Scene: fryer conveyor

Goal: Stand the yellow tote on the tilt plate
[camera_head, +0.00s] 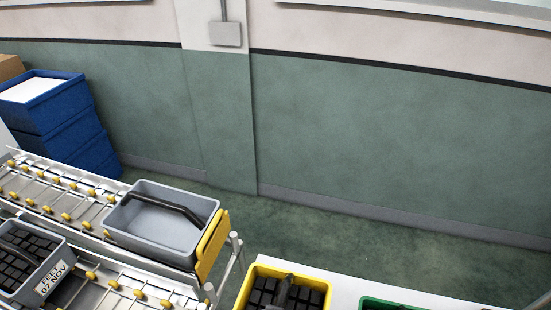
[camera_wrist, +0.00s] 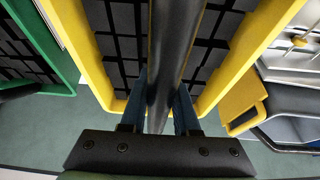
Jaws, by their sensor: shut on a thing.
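The yellow tote (camera_head: 317,278) is at the bottom middle of the head view, with several dark blocks inside. In the wrist view the yellow tote (camera_wrist: 95,73) fills the upper middle, its dark handle (camera_wrist: 176,45) running lengthwise. My gripper (camera_wrist: 161,92) is shut on this handle, one blue finger on each side. I cannot tell whether the tote's base touches the white surface. A yellow plate (camera_head: 213,246) stands tilted at the conveyor's right end; I cannot tell if it is the tilt plate.
A grey tote (camera_head: 140,217) with a dark handle sits on the roller conveyor against the yellow plate. A labelled grey tote (camera_head: 57,272) holds dark blocks. A green tote (camera_head: 385,303) is on the white surface (camera_head: 345,289). Blue crates (camera_head: 65,125) are stacked behind.

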